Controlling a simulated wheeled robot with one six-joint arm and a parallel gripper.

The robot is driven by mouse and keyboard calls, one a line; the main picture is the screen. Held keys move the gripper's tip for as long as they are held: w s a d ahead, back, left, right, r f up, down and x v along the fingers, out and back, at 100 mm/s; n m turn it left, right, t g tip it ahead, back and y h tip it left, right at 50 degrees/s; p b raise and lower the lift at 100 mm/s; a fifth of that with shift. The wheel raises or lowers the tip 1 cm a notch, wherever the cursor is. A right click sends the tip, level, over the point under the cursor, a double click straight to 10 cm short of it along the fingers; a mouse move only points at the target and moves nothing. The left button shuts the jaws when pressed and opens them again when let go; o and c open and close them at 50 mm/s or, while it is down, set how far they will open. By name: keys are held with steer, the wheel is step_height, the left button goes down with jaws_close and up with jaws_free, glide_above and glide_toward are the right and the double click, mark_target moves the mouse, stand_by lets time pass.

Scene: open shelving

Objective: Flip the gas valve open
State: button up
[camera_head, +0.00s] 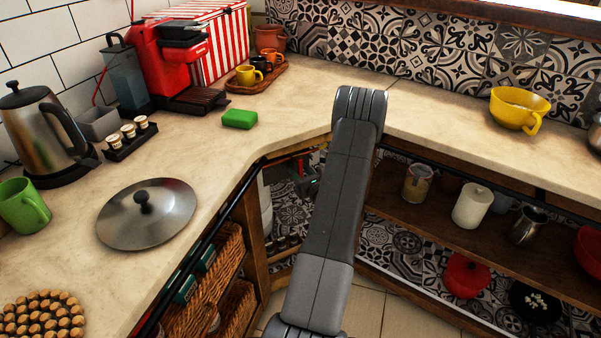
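My arm rises through the middle of the picture and bends at the counter's inner corner. My gripper cannot be made out; the far part of the arm is hidden behind the nearer link. In the corner opening under the counter, left of my arm, a pale upright rounded body (265,207) shows in part. Beside it are small dark, green and reddish parts (312,180), too small to identify. I cannot make out the gas valve for sure, nor whether it is open or closed.
The L-shaped counter (262,150) holds a metal lid (147,213), a kettle (47,135), a red coffee machine (170,62), a green sponge (239,119) and a yellow cup (519,107). Wooden shelves (435,203) with cans and pots lie right of my arm; wicker baskets (215,290) stand left.

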jaws_close()
steer(key=shift+a+m, duration=0.1)
steer(key=shift+m, duration=0.2)
steer(key=m, duration=0.1)
steer(key=a+m+b, duration=0.1)
steer(key=m, duration=0.1)
steer(key=shift+s+a+r+m, duration=0.1)
steer(key=shift+s+r+m, duration=0.05)
steer(key=shift+s+m, duration=0.2)
steer(key=shift+s+a+r+m, duration=0.15)
steer(key=shift+a+m, duration=0.05)
steer(key=shift+m, duration=0.55)
steer(key=shift+s+a+r+m, duration=0.1)
steer(key=shift+a+r+m, duration=0.1)
steer(key=shift+m, duration=0.55)
steer(key=shift+s+a+r+m, duration=0.15)
steer(key=shift+a+m, duration=0.05)
steer(key=shift+m, duration=0.55)
jaws_free()
